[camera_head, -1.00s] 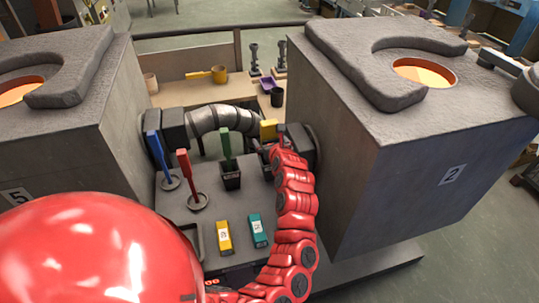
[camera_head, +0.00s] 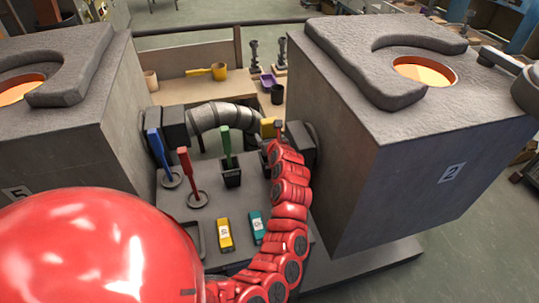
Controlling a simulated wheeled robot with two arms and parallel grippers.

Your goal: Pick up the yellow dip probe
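The yellow dip probe's upright yellow handle (camera_head: 267,127) shows at the back right of the grey bench, beside the right furnace block. Its lower part is hidden behind my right arm. Blue (camera_head: 157,148), red (camera_head: 186,168) and green (camera_head: 226,145) handles stand in holders to its left. My red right arm curves up from the bottom, and its end, with the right gripper (camera_head: 271,149), is at the yellow handle. The fingers are mostly hidden, so I cannot tell whether they touch or grip it. My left gripper is not in view.
Grey furnace blocks with glowing openings stand left (camera_head: 62,130) and right (camera_head: 370,170). A ribbed metal duct (camera_head: 222,116) runs behind the probes. A yellow pan (camera_head: 219,72) is farther back.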

